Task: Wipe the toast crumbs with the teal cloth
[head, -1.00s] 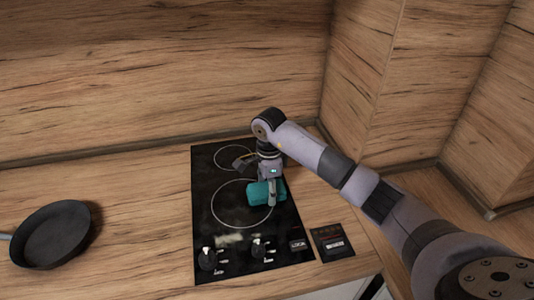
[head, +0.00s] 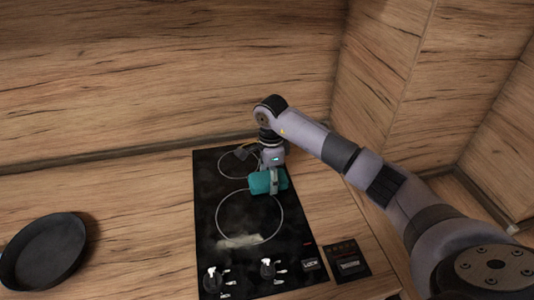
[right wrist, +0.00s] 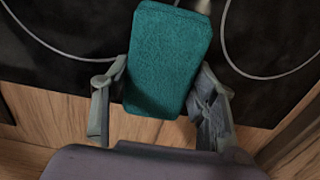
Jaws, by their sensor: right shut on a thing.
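The teal cloth (head: 259,185) is a thick folded pad over the black hob, between the rear ring and the large front ring. My right gripper (head: 273,182) is shut on it. In the right wrist view the cloth (right wrist: 165,60) sits between the two fingers (right wrist: 160,108). I cannot tell whether its underside touches the glass. A pale patch of crumbs (head: 240,241) lies on the hob at the front edge of the large ring, apart from the cloth. My left gripper is not in view.
The hob (head: 210,190) has knobs (head: 213,280) along its front. A dark frying pan (head: 45,250) stands on the wooden counter (head: 140,220) at the left. A wooden wall is behind, and a panel rises at the right. The counter between pan and hob is clear.

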